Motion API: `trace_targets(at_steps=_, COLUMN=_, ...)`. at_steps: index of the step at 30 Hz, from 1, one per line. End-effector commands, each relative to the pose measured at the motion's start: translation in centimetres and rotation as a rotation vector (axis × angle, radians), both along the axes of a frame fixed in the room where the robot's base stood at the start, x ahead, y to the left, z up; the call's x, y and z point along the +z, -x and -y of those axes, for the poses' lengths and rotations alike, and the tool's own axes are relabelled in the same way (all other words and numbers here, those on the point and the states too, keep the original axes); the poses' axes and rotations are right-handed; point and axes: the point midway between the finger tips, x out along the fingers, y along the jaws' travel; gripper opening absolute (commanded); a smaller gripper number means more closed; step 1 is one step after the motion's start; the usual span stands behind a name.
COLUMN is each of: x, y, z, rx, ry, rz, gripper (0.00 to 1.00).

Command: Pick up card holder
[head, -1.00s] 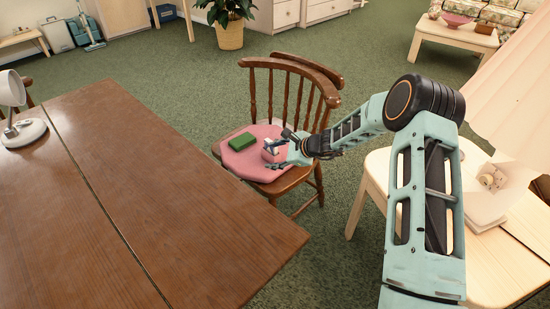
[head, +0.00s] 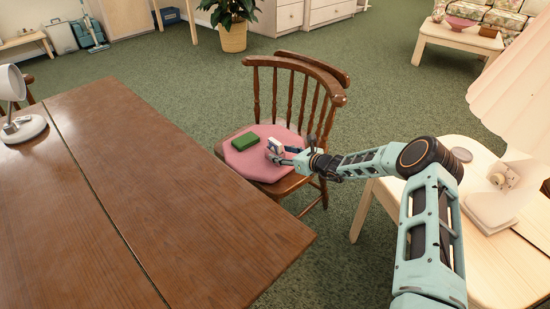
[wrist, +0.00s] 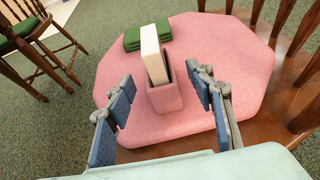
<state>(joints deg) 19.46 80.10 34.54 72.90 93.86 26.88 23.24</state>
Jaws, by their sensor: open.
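The card holder (wrist: 165,97) is a small pink open box with a white block of cards standing in it. It stands upright on the pink seat cushion (wrist: 230,60) of a wooden chair. In the head view the white top of the card holder (head: 274,144) shows beside my gripper (head: 285,152), which partly hides it. In the wrist view my gripper (wrist: 163,92) is open, with one blue-padded finger to the left of the holder and one to the right. Gaps show between the fingers and the box, and nothing is gripped.
A green folded item (head: 246,140) lies on the cushion behind the holder. The chair's spindled back (head: 295,90) rises close behind the seat. A brown wooden table (head: 130,200) stands at the left, and a pale side table (head: 440,200) with a lamp at the right.

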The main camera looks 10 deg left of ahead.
Motion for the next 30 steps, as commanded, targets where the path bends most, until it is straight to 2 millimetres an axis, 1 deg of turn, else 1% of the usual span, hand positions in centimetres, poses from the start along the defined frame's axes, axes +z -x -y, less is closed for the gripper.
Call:
trace_targets(at_steps=1, x=-0.6, y=-0.3, z=-0.5, rx=0.003, ry=0.001, rz=0.001, gripper=0.49)
trace_targets(at_steps=4, x=-1.5, y=-1.1, z=-1.5, rx=0.004, ry=0.000, rz=0.001, gripper=0.49)
trace_targets(at_steps=10, x=-2.2, y=-2.6, z=-2.9, rx=0.003, ry=0.001, rz=0.001, gripper=0.49)
trace_targets(at_steps=20, x=-2.2, y=-2.9, z=-3.1, rx=0.002, ry=0.001, rz=-0.001, gripper=0.49)
trace_targets(at_steps=30, x=-2.1, y=-2.9, z=-3.1, rx=0.002, ry=0.001, rz=-0.001, gripper=0.12)
